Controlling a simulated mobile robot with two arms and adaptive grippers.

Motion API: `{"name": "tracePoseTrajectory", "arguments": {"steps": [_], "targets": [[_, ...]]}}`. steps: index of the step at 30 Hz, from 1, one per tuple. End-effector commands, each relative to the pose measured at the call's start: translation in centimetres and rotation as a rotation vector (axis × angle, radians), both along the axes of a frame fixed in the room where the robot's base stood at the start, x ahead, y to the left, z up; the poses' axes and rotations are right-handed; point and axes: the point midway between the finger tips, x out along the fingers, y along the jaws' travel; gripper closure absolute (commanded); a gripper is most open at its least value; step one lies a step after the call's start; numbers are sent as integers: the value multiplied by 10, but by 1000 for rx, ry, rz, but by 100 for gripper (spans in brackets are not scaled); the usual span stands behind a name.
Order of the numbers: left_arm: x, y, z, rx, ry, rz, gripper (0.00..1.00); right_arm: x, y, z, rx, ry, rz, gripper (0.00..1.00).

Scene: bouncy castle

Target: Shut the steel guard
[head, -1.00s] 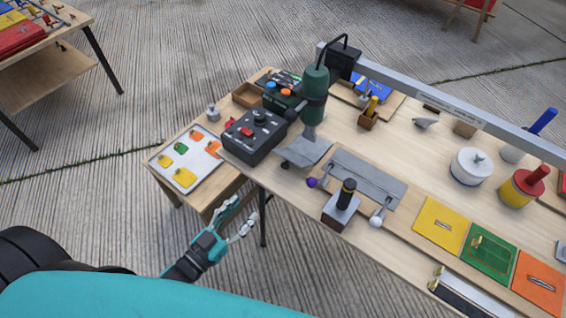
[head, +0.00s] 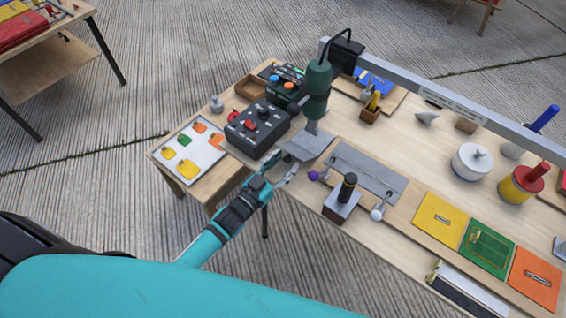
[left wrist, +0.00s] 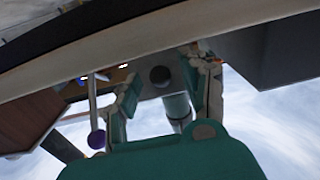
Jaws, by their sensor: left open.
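A grey steel plate (head: 368,174) lies on a wooden base on the bench, with a purple-knobbed lever (head: 314,175) at its left end and a white-knobbed lever (head: 377,213) at its right. I take this plate for the steel guard, but cannot be sure. A second grey plate (head: 308,147) sits under the green drill (head: 316,88). My left gripper (head: 282,167) is open and empty at the bench's near edge, beside this second plate and left of the purple knob. In the left wrist view, the purple knob (left wrist: 97,140) is left of the open fingers (left wrist: 167,72).
A black control box (head: 257,130) stands just behind and left of my left gripper. A black-handled tool (head: 346,193) stands in front of the steel plate. A metal rail (head: 430,96) runs along the back. A tray of coloured pieces (head: 187,151) lies at left.

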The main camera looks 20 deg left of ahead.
Motion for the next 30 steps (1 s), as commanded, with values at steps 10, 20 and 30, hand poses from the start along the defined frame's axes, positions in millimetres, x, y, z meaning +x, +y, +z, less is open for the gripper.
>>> {"name": "tracePoseTrajectory", "arguments": {"steps": [10, 20, 30], "targets": [[0, 0, 0, 0, 0, 0, 75, 0, 0, 0, 0, -1, 0, 45], [0, 0, 0, 0, 0, 0, 100, 0, 0, 0, 0, -1, 0, 45], [0, 0, 4, 6, 15, -1, 100, 0, 0, 7, 0, -1, 0, 45]]}}
